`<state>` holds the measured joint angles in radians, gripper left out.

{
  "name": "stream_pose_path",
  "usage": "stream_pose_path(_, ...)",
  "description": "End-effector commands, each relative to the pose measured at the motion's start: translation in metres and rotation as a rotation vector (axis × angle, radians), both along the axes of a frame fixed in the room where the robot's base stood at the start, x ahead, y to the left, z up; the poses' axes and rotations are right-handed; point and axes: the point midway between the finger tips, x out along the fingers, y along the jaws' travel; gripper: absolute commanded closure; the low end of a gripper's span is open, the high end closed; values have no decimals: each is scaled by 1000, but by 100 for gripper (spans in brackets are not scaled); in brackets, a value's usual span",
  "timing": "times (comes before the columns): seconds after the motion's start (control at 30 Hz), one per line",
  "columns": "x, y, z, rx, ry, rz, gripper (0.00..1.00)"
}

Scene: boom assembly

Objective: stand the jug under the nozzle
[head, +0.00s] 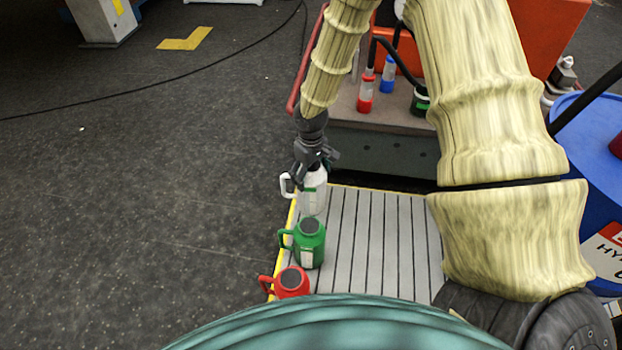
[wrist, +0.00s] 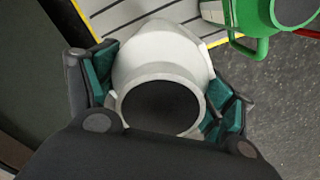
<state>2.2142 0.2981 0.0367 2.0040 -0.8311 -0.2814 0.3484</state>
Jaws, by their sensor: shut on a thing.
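A white jug (head: 313,197) with a side handle is at the left edge of the slatted platform, upright as far as I can see. My gripper (head: 314,170) is shut on its upper part from above. In the wrist view the white jug (wrist: 158,52) sits between the two finger pads, its dark round opening facing the camera. I cannot tell whether its base touches the slats. A green jug (head: 310,252) and a red jug (head: 292,284) stand nearer to me; the green jug also shows in the wrist view (wrist: 268,22). I cannot make out the nozzle clearly.
Behind the platform (head: 365,230) is a raised bench (head: 348,114) with a red bottle (head: 366,95), a blue bottle (head: 388,76) and a dark container (head: 420,103) near black hoses. A blue drum (head: 582,200) is at the right. The platform's middle is clear.

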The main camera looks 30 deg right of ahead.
Motion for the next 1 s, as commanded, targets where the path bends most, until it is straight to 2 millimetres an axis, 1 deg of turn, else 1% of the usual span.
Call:
stream_pose_path(0.03, 0, 0, 10, 0, 0, 0, 63)
stream_pose_path(0.13, 0, 0, 20, -1, -1, 1, 63)
stream_pose_path(0.23, 0, 0, 25, 0, 0, 0, 63)
stream_pose_path(0.47, 0, 0, 29, 0, 0, 0, 63)
stream_pose_path(0.57, 0, 0, 36, -1, 0, 1, 63)
stream_pose_path(0.67, 0, 0, 49, -1, -1, 2, 63)
stream_pose_path(1.0, 0, 0, 103, 0, 0, 0, 63)
